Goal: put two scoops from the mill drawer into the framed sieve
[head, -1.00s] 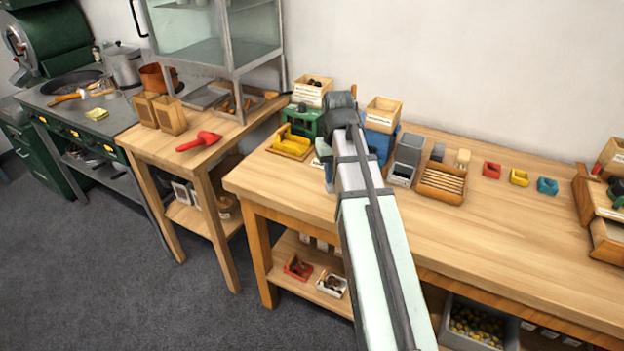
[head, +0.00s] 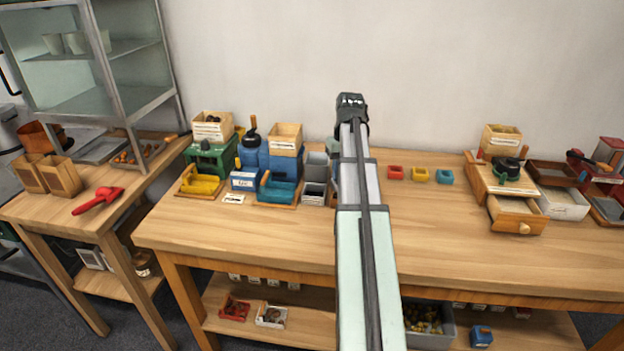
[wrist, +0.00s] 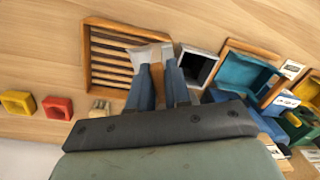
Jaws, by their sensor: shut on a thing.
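My gripper (wrist: 157,95) is shut on the wooden handle (wrist: 157,78) of a small scoop. The scoop's pale head (wrist: 150,54) shows beyond the fingers, over the edge of a slatted wooden rack; I see nothing clearly in it. In the head view my gripper (head: 351,101) is above the back of the bench, its fingers hidden. A wooden mill (head: 490,178) stands at the right, its drawer (head: 517,212) pulled out; the contents are too small to tell. I cannot tell for sure which tray is the framed sieve.
The slatted rack (wrist: 110,32), a grey bin (wrist: 198,62) and a wood-framed blue tray (wrist: 243,72) lie near the gripper. Red (head: 396,172), yellow (head: 419,175) and teal (head: 445,177) blocks stand along the back. Boxes (head: 562,203) are right of the mill. The front bench is clear.

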